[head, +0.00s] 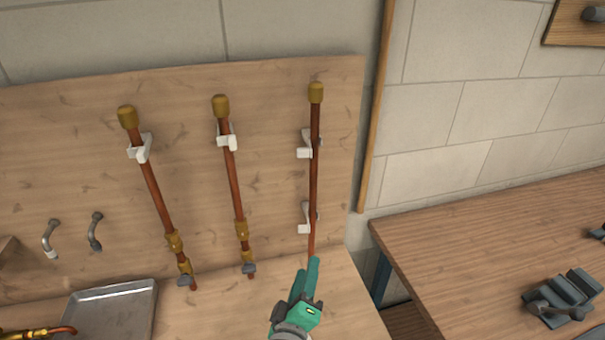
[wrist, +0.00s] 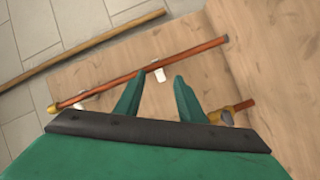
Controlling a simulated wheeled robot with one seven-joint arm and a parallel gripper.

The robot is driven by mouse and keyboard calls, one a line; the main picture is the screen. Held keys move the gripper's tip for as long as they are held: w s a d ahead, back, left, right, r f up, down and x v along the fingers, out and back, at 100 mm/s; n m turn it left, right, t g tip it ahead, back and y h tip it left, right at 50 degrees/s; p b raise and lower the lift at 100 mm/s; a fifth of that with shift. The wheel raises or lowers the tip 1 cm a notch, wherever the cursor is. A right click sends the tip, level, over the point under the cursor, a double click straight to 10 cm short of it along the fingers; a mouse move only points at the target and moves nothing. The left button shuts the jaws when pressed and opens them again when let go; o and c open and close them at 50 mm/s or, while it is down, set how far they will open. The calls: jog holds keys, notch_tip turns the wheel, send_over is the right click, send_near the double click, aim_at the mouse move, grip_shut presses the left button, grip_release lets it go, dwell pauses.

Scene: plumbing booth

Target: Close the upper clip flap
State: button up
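The right-hand copper pipe (head: 314,180) stands upright on the wooden board, with a brass cap at its top. The upper clip (head: 305,146) is white and sits around its upper part, with a flap sticking out to the left. The lower clip (head: 305,222) is also white, with a piece sticking out. My gripper (head: 307,266) is below the lower clip, near the pipe's bottom end. In the wrist view, the green fingers (wrist: 160,77) are apart and empty, with the lower clip (wrist: 160,74) beyond their tips. The upper clip (wrist: 78,104) shows farther left there, partly hidden.
Two more copper pipes, the left one (head: 161,195) and the middle one (head: 232,180), stand on the board (head: 70,160) in white clips. A metal tray (head: 110,310) lies at lower left. A table with a vise (head: 565,300) is at right. A wooden strip (head: 376,110) runs up the wall.

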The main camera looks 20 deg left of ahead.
jog(key=w+a+r+n+t, duration=0.1)
jog(key=w+a+r, duration=0.1)
jog(key=r, duration=0.4)
jog(key=w+a+r+n, duration=0.2)
jog(key=r, duration=0.4)
jog(key=n+h, duration=0.1)
jog(key=n, duration=0.1)
send_near(301, 155)
jog(key=shift+t, duration=0.3)
jog(key=w, duration=1.1)
jog(key=shift+a+f, duration=0.2)
jog(key=shift+a, duration=0.15)
grip_shut()
